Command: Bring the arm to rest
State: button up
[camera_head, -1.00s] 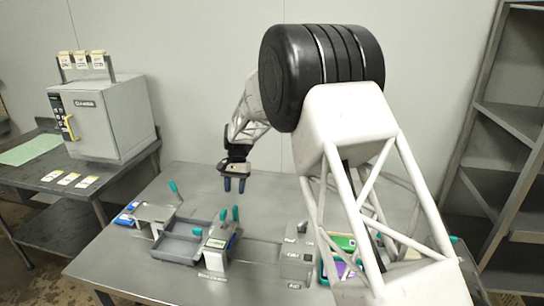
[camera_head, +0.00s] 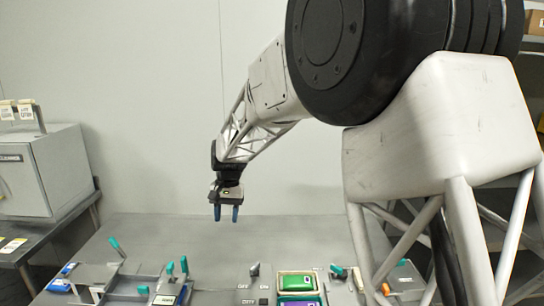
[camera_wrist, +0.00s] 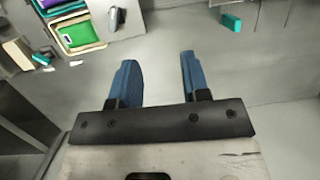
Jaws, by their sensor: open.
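My gripper (camera_head: 226,213) hangs above the back part of the grey table (camera_head: 190,232), with its two blue fingers pointing down. The fingers are apart and nothing is between them. In the wrist view my gripper (camera_wrist: 158,75) also shows open and empty, with bare grey surface beyond the fingertips. My arm reaches from the right, its large black joint filling the upper right of the head view.
A grey autoclave (camera_head: 40,175) stands on a side table at left. Shelves stand at right.

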jog(key=s+d+r+t, duration=0.1)
jog(key=s+d+r, duration=0.3)
jog(key=s+d, duration=0.55)
jog(key=s+d+r+t, duration=0.2)
jog(key=s+d+r, duration=0.3)
jog(key=s+d, duration=0.45)
jog(key=s+d+f+t, duration=0.1)
jog(key=s+d+f, duration=0.1)
jog(key=s+d, duration=0.4)
jog(key=s+d+f+t, duration=0.1)
jog(key=s+d, duration=0.6)
jog(key=s, duration=0.7)
jog(key=shift+s+f+h, duration=0.35)
jog(key=shift+s+h, duration=0.05)
